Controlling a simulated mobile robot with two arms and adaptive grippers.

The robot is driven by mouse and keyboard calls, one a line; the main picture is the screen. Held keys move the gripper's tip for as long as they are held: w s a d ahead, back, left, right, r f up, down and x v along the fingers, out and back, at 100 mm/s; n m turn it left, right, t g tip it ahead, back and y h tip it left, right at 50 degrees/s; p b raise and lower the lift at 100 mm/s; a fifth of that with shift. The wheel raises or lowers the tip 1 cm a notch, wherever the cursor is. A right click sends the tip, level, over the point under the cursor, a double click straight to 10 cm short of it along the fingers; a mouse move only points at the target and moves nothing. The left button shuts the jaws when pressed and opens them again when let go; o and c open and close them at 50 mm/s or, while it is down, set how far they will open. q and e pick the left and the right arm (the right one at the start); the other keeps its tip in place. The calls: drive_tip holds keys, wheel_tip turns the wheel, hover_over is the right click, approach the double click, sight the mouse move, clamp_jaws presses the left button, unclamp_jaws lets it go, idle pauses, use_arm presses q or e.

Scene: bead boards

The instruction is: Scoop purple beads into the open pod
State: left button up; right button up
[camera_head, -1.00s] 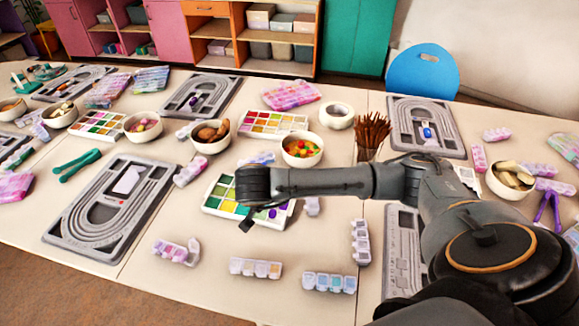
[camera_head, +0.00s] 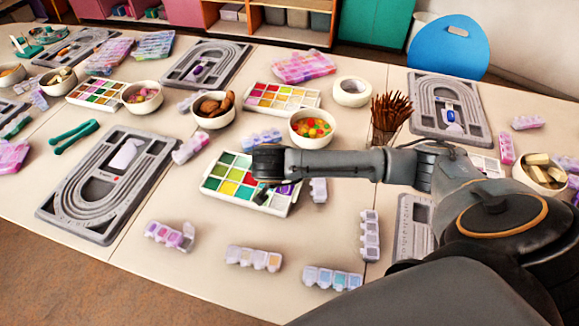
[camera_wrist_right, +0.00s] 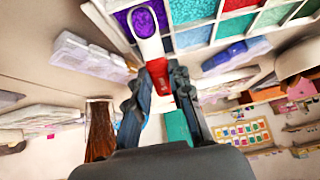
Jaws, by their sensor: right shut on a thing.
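My right gripper (camera_head: 262,192) hangs over the bead palette (camera_head: 209,187) in the head view. In the right wrist view the right gripper (camera_wrist_right: 160,78) is shut on a scoop (camera_wrist_right: 152,46) by its red handle. The scoop's white bowl holds purple beads (camera_wrist_right: 143,21). It is over or close to the palette's purple compartment (camera_wrist_right: 121,18); the height gap cannot be told. A pod strip (camera_head: 170,236) stands in front on the left, and one lid (camera_head: 188,232) on it seems raised. My left gripper is not in view.
Other pod strips (camera_head: 254,258), (camera_head: 332,278), (camera_head: 369,236) lie near the front edge. A bowl of colourful beads (camera_head: 312,128) and a cup of brown sticks (camera_head: 388,117) stand behind my arm. A grey bead board (camera_head: 110,183) lies left. Table between palette and front strips is clear.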

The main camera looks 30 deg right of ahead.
drive_tip(key=shift+r+p, duration=0.6)
drive_tip(key=shift+r, duration=0.25)
drive_tip(key=shift+w+d+r+p, duration=0.2)
drive_tip(key=shift+d+r+p, duration=0.1)
drive_tip(key=shift+r+p, duration=0.35)
drive_tip(key=shift+w+d+g+y+p, duration=0.35)
drive_tip(key=shift+d+g+y+p, duration=0.1)
drive_tip(key=shift+g+y+p, duration=0.45)
drive_tip(key=shift+w+d+f+g+y+p, duration=0.1)
drive_tip(key=shift+w+d+g+y+p, duration=0.15)
drive_tip(key=shift+y, duration=0.2)
drive_tip(key=shift+w+d+g+y+p, duration=0.1)
drive_tip(key=shift+g+y+p, duration=0.15)
drive_tip(key=shift+g+y, duration=0.15)
drive_tip(key=shift+w+d+r+g+y, duration=0.25)
drive_tip(key=shift+r+g+y, duration=0.15)
drive_tip(key=shift+y, duration=0.35)
drive_tip(key=shift+r+g+y, duration=0.15)
drive_tip(key=shift+g+y, duration=0.1)
drive_tip(key=shift+y, duration=0.05)
